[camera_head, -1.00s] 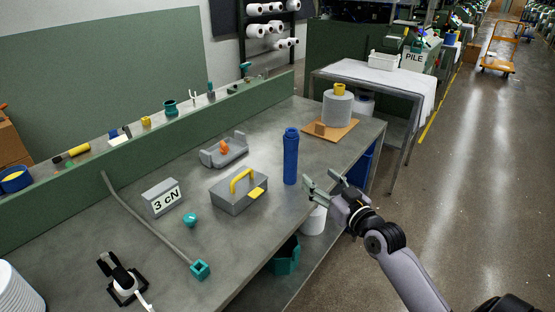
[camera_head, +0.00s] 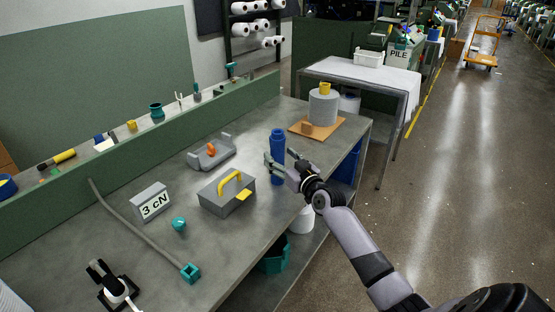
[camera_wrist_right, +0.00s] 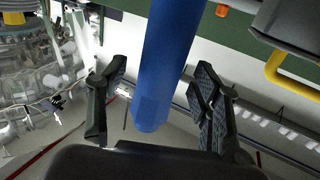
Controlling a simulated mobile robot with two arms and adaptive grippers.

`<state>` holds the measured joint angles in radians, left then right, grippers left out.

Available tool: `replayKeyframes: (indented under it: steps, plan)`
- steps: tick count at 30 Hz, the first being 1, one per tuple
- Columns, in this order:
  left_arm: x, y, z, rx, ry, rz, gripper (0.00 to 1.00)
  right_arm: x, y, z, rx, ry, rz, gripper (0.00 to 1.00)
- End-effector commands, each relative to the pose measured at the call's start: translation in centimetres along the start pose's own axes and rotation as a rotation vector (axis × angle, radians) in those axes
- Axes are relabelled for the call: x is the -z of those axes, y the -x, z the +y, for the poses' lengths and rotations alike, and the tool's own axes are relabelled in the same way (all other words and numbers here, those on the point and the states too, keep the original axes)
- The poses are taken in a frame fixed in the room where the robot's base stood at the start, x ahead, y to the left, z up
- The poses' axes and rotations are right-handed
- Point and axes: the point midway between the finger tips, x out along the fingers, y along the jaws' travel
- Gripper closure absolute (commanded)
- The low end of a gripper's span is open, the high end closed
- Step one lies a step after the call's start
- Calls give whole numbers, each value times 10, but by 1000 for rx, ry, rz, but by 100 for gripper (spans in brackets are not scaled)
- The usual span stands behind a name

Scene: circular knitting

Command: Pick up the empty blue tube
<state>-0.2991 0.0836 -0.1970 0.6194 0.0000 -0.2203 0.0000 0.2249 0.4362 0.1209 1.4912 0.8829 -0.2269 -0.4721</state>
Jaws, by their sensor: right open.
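The blue tube (camera_head: 278,146) stands upright on the grey workbench (camera_head: 246,226), to the right of the grey box with the yellow handle. My right gripper (camera_head: 276,166) is open at the tube, with a finger showing on its left side in the head view. In the right wrist view the blue tube (camera_wrist_right: 168,70) lies between the two spread fingers of the gripper (camera_wrist_right: 158,105), with gaps on both sides. The fingers do not appear closed on it. My left gripper is not in view.
A grey box with a yellow handle (camera_head: 228,194) stands just left of the tube. A grey holder with an orange part (camera_head: 212,153) lies behind it. A grey cone on an orange board (camera_head: 323,108) stands farther back. A 3 cN block (camera_head: 151,202) is at left.

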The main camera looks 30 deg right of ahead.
Motion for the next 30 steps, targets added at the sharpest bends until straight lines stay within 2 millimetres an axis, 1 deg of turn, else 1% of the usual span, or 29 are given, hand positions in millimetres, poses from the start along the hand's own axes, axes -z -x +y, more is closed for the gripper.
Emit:
replayKeyframes:
  steps: [1, 5, 13, 30]
  plan:
    - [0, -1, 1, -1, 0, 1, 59, 0, -8, 0, 0, 0, 1, 41]
    - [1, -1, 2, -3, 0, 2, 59, 1, -19, 1, -1, 0, 1, 41]
    - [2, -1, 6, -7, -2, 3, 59, 0, -21, 0, 0, 0, 1, 41]
    - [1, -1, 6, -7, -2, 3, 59, 0, -20, 0, 0, 0, 0, 79]
